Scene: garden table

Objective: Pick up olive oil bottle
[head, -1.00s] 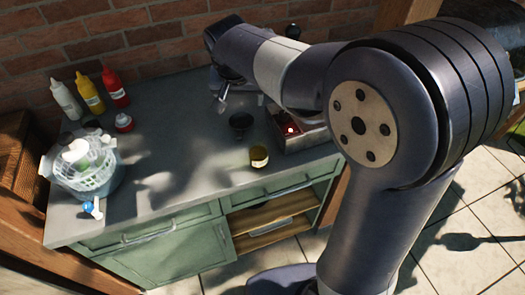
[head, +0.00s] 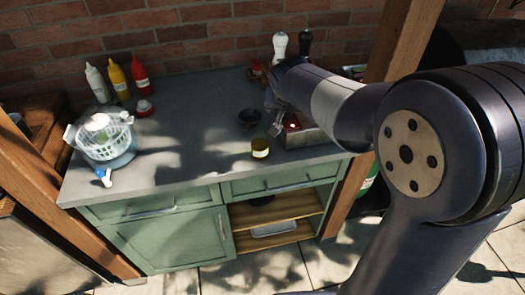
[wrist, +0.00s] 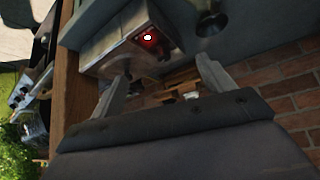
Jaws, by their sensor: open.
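I cannot pick out an olive oil bottle for certain in either view. Squeeze bottles in white (head: 97,85), yellow (head: 118,81) and red (head: 140,76) stand at the back left of the counter. A small olive-yellow jar (head: 260,148) with a pale label stands near the front edge. My gripper (wrist: 163,70) is open in the wrist view, with nothing held between its fingers. In the head view it is largely hidden by my arm, near the metal box at the counter's right side.
A metal box (head: 308,138) with a red light sits at the right, also close by in the wrist view (wrist: 110,40). A dark bowl (head: 249,117), white and black mills (head: 280,46) and a basket (head: 104,136) stand on the counter. A wooden post (head: 400,45) rises at the right.

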